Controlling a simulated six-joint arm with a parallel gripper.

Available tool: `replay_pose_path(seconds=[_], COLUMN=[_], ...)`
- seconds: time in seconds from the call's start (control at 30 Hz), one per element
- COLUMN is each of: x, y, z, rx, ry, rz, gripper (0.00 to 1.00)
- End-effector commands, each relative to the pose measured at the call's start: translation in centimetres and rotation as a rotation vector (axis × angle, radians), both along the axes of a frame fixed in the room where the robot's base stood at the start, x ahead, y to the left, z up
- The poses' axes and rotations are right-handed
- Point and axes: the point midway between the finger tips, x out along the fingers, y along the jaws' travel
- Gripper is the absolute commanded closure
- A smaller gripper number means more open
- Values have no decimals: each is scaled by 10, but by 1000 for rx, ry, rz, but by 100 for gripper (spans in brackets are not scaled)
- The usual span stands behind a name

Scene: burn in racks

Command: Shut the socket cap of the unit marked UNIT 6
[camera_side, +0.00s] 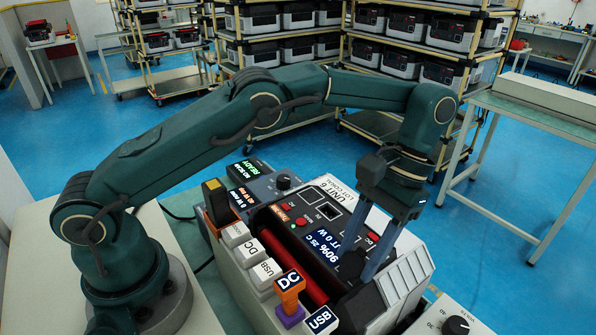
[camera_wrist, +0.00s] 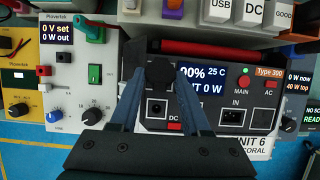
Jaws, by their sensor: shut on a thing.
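The unit marked UNIT 6 (camera_side: 332,189) is a white and grey case with a black front panel, and its label also shows in the wrist view (camera_wrist: 262,141). Its lit display (camera_wrist: 203,79) reads 90%, 25 C and 0 W. My gripper (camera_wrist: 160,76) is over the panel, its fingers shut on a small black socket cap (camera_wrist: 160,72). A round DC socket (camera_wrist: 157,108) lies uncovered just below the cap in the wrist view. In the side view my gripper (camera_side: 360,272) reaches down to the panel, and the fingers hide the cap.
A red bar handle (camera_side: 297,268) runs along the unit. Bench supplies (camera_wrist: 68,70) flank the unit closely. The red DC button (camera_wrist: 174,127) is close to my fingers. Racks stand behind.

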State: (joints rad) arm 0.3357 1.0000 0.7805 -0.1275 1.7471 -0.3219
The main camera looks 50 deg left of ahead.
Motion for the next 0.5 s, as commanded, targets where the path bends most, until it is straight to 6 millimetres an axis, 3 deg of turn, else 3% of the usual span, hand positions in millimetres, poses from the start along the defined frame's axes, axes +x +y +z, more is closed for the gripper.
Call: replay_pose_path(seconds=[0.33,0.37,0.4,0.43,0.5], x=[1,1,1,1,1], y=[0,0,0,0,0], z=[0,0,0,0,0], rx=[-3,-3,-3,-3,-2], ry=[1,1,1,1,2], rz=[-2,-2,-2,-2,-2], gripper=[100,49,34,24,24])
